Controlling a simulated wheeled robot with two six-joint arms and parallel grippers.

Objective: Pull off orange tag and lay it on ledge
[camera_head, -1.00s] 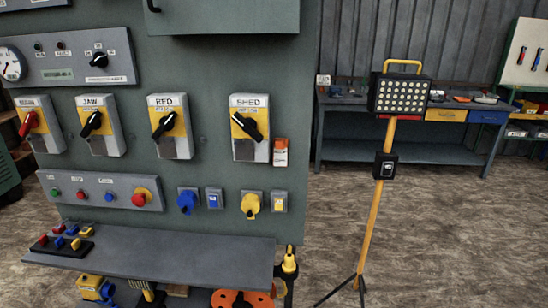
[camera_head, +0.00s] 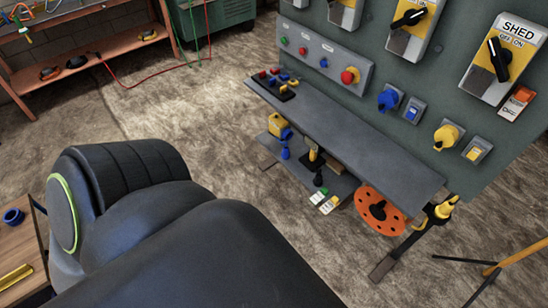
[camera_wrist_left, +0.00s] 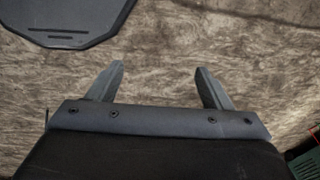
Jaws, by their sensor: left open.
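The orange tag (camera_head: 517,102), with a white lower part, hangs on the grey-green panel at the right edge of the head view, beside the SHED switch (camera_head: 507,58). The grey ledge (camera_head: 350,135) juts out below the panel's controls. My left gripper (camera_wrist_left: 158,75) shows in the left wrist view, open and empty, with bare floor beyond its fingers. In the head view my left arm fills the lower left, and its gripper is out of sight there. My right gripper is in neither view.
A black rack (camera_head: 273,87) with small coloured pieces sits on the ledge's left end. A lower shelf holds a yellow padlock (camera_head: 278,124). An orange disc (camera_head: 380,209) hangs at right. A yellow tripod leg (camera_head: 520,256) stands lower right. Most of the ledge is clear.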

